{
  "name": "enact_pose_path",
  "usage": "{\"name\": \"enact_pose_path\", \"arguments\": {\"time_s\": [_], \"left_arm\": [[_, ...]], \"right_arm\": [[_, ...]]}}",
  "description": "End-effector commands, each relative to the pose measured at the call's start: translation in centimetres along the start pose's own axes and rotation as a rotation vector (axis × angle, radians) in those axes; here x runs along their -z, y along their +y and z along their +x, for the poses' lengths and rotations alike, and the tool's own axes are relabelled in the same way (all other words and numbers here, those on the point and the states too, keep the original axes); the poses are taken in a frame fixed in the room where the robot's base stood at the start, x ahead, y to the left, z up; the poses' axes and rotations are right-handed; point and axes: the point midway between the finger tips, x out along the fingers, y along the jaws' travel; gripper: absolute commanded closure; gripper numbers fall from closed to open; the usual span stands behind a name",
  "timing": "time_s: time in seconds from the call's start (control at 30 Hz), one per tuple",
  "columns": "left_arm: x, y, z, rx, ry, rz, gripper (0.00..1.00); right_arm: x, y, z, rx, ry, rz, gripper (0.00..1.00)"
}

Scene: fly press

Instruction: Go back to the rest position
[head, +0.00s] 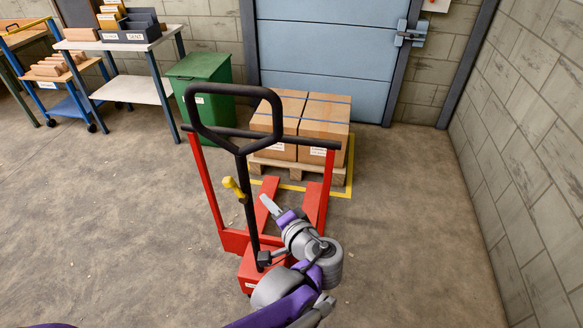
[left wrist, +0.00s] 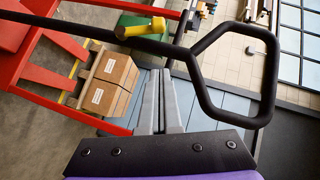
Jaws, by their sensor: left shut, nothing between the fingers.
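My left gripper (head: 265,200) is in front of the red pallet truck (head: 232,240) in the head view, its grey fingers pointing up and left. In the left wrist view its two fingers (left wrist: 162,85) lie together, shut with nothing between them. The truck's black handle loop (head: 190,110) stands up on its shaft, with a yellow lever (head: 234,189) on the shaft. In the left wrist view the loop (left wrist: 270,80) is to the right of the fingers, apart from them as far as I can see. My right gripper is not in view.
Cardboard boxes (head: 322,122) stand on a wooden pallet (head: 325,175) inside yellow floor lines, before a blue door (head: 330,45). A green bin (head: 197,68) and a shelf table (head: 130,90) stand at the left. A block wall (head: 530,130) closes the right; floor between is clear.

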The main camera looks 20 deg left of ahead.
Motion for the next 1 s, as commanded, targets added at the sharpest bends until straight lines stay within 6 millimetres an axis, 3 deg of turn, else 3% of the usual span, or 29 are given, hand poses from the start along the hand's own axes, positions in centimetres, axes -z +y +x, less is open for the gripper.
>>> {"name": "enact_pose_path", "arguments": {"time_s": [0.2, 0.37, 0.47, 0.6, 0.8, 1.0], "left_arm": [[-0.5, 0.1, 0.0, -0.026, -0.011, -0.004, 1.00], [-4.0, 1.0, -0.4, -0.217, -0.076, -0.041, 1.00], [-6.8, 2.4, -2.0, -0.418, -0.124, -0.101, 1.00], [-9.5, 4.4, -5.7, -0.698, -0.159, -0.231, 1.00], [-10.0, 5.7, -10.9, -0.977, -0.150, -0.430, 1.00], [-9.5, 6.0, -13.0, -1.082, -0.134, -0.528, 1.00]], "right_arm": [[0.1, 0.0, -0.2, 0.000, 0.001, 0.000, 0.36], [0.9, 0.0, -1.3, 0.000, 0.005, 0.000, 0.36], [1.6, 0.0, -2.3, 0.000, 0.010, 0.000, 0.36], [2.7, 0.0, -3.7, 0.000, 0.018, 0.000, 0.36], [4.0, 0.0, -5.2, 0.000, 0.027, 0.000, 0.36], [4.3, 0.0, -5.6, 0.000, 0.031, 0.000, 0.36]]}}
